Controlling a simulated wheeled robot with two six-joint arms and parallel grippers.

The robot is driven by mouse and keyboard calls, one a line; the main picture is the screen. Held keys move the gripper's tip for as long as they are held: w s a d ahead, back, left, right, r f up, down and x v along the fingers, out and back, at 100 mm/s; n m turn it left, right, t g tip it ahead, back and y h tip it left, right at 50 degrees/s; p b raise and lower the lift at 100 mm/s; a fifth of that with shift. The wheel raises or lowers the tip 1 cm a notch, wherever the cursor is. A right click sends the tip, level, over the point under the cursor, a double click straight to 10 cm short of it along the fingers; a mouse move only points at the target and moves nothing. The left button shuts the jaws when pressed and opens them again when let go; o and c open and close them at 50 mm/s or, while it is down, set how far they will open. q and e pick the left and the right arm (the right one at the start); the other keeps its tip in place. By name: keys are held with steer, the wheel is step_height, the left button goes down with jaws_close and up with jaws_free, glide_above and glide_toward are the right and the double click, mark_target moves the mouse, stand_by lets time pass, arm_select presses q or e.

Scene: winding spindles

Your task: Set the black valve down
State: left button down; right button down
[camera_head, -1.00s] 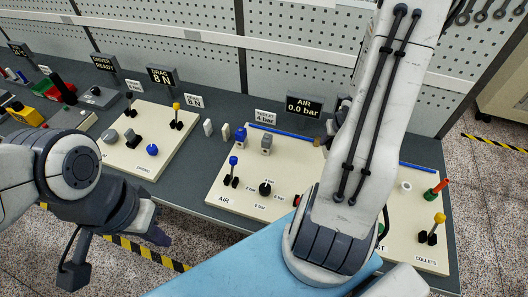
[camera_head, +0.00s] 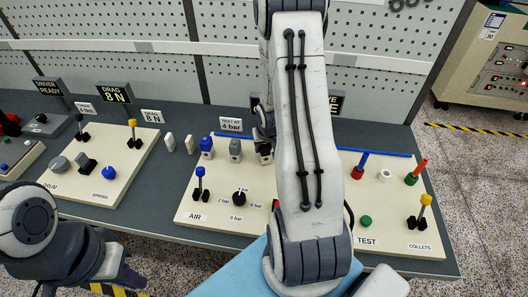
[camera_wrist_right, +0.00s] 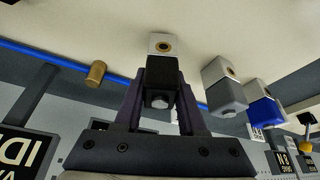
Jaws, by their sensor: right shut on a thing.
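The black valve (camera_wrist_right: 162,70) is between the two fingers of my right gripper (camera_wrist_right: 160,84) in the right wrist view. Its pale end block with a brass port faces the cream board (camera_wrist_right: 225,22); I cannot tell whether it touches. The grey valve (camera_wrist_right: 224,94) and blue valve (camera_wrist_right: 264,106) stand in a row beside it. In the head view, my right gripper (camera_head: 264,138) is just right of the grey valve (camera_head: 235,150) and blue valve (camera_head: 206,147), mostly hidden by my arm. My left gripper (camera_head: 92,277) is open and empty at the lower left, off the bench.
The AIR/TEST board (camera_head: 215,218) carries a blue-topped lever (camera_head: 199,184), a black knob (camera_head: 239,198) and several coloured fittings at right. A brass piece (camera_wrist_right: 96,73) stands near the black valve. Grey bench shows between this board and the left board (camera_head: 100,185).

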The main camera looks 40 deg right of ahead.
steer(key=shift+f, duration=0.4)
steer(key=shift+f, duration=0.1)
steer(key=shift+c, duration=2.4)
jaws_free()
